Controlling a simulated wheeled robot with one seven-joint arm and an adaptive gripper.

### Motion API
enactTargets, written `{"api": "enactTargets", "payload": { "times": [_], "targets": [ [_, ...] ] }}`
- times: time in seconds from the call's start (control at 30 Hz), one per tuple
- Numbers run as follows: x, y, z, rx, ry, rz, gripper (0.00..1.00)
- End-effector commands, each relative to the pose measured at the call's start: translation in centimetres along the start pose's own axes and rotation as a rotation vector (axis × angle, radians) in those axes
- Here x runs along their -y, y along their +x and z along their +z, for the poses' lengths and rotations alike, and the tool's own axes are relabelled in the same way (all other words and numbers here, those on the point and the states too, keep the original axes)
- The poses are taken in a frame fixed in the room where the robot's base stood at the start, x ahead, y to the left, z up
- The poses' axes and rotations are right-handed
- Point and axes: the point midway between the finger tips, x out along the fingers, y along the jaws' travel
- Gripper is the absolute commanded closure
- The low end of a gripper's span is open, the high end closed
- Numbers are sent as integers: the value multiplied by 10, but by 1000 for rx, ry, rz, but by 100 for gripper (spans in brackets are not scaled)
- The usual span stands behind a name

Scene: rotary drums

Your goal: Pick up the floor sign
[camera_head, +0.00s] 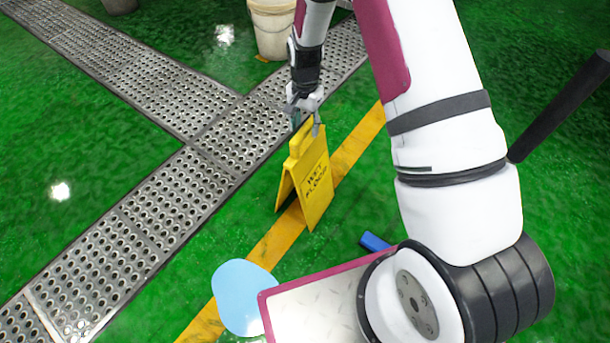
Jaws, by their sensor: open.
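The yellow floor sign (315,191) stands upright as an A-frame on the green floor, over a yellow floor line. Its face reads "WET FLOOR". My gripper (305,118) is open and points down at the sign's top edge. Its fingers appear on either side of the top of the sign. I cannot tell whether they touch it. My arm comes in from the right and hides part of the floor behind the sign.
Metal drain grates (165,200) run across the floor at the left. A white bucket (273,28) stands behind my gripper. A light blue disc (243,297) and a small blue object (374,241) lie in front. Green floor at the left is clear.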

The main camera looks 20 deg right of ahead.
Motion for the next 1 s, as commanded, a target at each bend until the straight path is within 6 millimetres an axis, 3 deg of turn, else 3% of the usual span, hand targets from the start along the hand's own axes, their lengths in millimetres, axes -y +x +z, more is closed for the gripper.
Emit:
{"api": "enactTargets", "payload": {
  "times": [0.1, 0.2, 0.43, 0.47, 0.6, 0.67, 1.0],
  "targets": [
    [-1, 22, 0, 2, 0, 2, 55],
    [0, 32, 0, 1, -1, 2, 55],
    [0, 33, 0, 0, -1, 0, 55],
    [0, 33, 0, 0, -1, 0, 57],
    [0, 33, 0, 0, -1, 1, 89],
    [0, 33, 0, 0, -1, 1, 100],
    [0, 33, 0, -1, -1, 0, 100]
  ]
}}
